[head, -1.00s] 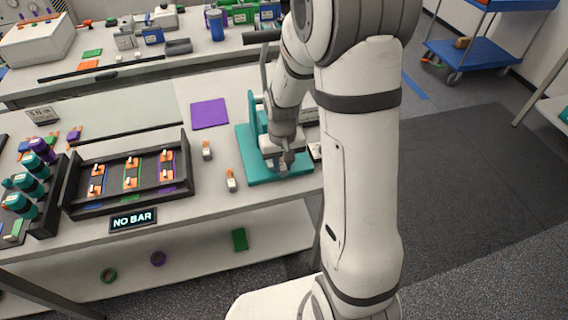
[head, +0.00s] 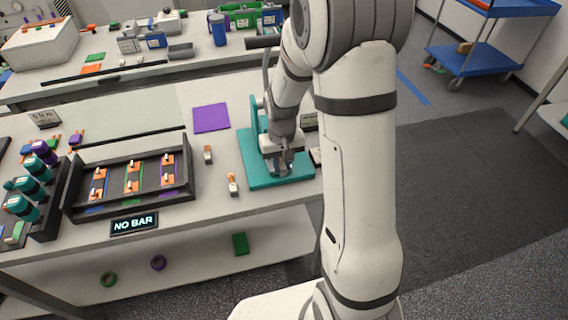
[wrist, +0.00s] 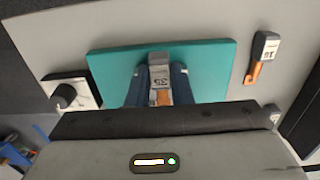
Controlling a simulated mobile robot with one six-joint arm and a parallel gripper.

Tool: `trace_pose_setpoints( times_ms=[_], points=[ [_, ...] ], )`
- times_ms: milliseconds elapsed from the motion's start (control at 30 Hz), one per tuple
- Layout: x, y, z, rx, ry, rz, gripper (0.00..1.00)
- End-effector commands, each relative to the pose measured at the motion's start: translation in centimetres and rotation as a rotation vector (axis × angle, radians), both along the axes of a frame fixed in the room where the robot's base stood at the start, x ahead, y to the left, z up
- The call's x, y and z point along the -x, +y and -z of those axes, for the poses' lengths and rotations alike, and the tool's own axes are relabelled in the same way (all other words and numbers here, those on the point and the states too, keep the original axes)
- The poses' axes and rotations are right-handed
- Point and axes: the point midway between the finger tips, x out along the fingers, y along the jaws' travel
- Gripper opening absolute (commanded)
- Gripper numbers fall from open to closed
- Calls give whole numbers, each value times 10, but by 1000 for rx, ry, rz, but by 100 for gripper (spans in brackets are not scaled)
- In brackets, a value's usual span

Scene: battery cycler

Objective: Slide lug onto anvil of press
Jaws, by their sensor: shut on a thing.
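My gripper (head: 283,162) is low over the teal press (head: 272,178) on the front bench. In the wrist view its two dark fingers (wrist: 160,88) are shut on a lug (wrist: 158,79) with a grey, marked body and an orange end. The held lug is over the teal base plate (wrist: 112,68) in that view. The press's anvil is hidden behind my gripper, so I cannot tell whether the lug touches it. Two other lugs lie left of the press, a far one (head: 208,154) and a near one (head: 233,185); one lug (wrist: 264,55) also shows in the wrist view.
A black tray (head: 128,205) with several orange-ended lugs stands to the left, behind a "NO BAR" display (head: 134,223). A rack (head: 45,225) of teal and purple cylinders is farther left. A purple mat (head: 211,118) lies behind the loose lugs.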

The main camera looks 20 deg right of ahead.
Motion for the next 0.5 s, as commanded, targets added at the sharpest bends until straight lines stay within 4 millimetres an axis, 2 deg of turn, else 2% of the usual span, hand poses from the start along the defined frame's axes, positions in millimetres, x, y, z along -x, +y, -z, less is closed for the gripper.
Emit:
trace_pose_setpoints(
  times_ms=[500],
  points=[
    [-11,0,1,0,0,-1,0]
  ],
)
